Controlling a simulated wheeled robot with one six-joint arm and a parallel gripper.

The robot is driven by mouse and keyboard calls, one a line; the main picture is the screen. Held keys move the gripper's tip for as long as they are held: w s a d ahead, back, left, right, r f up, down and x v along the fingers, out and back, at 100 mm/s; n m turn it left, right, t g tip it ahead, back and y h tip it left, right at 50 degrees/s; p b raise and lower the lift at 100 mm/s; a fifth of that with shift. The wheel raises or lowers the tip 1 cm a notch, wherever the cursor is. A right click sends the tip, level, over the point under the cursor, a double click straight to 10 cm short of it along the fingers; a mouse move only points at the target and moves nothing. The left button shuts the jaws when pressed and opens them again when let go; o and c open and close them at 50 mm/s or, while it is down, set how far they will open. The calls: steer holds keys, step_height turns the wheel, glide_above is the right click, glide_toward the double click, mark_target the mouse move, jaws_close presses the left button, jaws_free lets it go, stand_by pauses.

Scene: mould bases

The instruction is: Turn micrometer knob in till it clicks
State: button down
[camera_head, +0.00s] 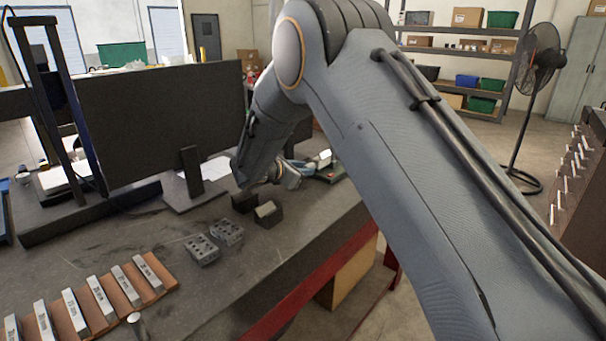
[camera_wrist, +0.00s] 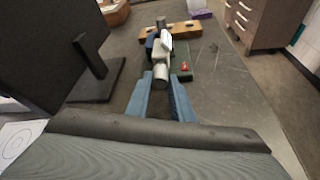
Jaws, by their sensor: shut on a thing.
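The micrometer knob (camera_wrist: 161,74) is a silver cylinder between the blue fingers of my gripper (camera_wrist: 161,82) in the wrist view. My gripper is shut on it, one finger on each side. Beyond the knob is the lighter micrometer body (camera_wrist: 166,42), standing at a dark green base (camera_wrist: 184,58) with a small red spot. In the head view, my gripper (camera_head: 296,168) is at the far part of the bench, beside the micrometer (camera_head: 325,157). My own arm hides part of it there. The scale marks are too small to read.
A dark monitor (camera_head: 165,115) stands close on the left. Dark open blocks (camera_head: 266,213) and grey drilled blocks (camera_head: 202,249) lie nearer on the bench. Labelled bars rest on a brown strip (camera_head: 150,299). A wooden block (camera_wrist: 185,29) lies behind the micrometer. Bench at its right is clear.

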steer(key=shift+d+f+m+t+y+b, duration=0.15)
steer(key=shift+m+b, duration=0.25)
steer(key=shift+b, duration=0.7)
steer(key=shift+f+m+t+y+b, duration=0.15)
steer(key=shift+m+y+b, duration=0.2)
steer(key=shift+b, duration=0.7)
steer(key=m+b, duration=0.1)
steer(key=b, duration=0.2)
steer(key=shift+s+t+b, duration=0.1)
steer(key=shift+t+b, duration=0.2)
steer(key=shift+t, duration=0.1)
steer(key=shift+r+m+b, duration=0.15)
steer(key=shift+m+b, duration=0.2)
steer(key=shift+b, duration=0.45)
steer(key=c, duration=1.6)
jaws_free()
steer(key=shift+o, duration=0.2)
steer(key=b+v, duration=0.1)
steer(key=v, duration=0.7)
steer(key=shift+d, duration=0.25)
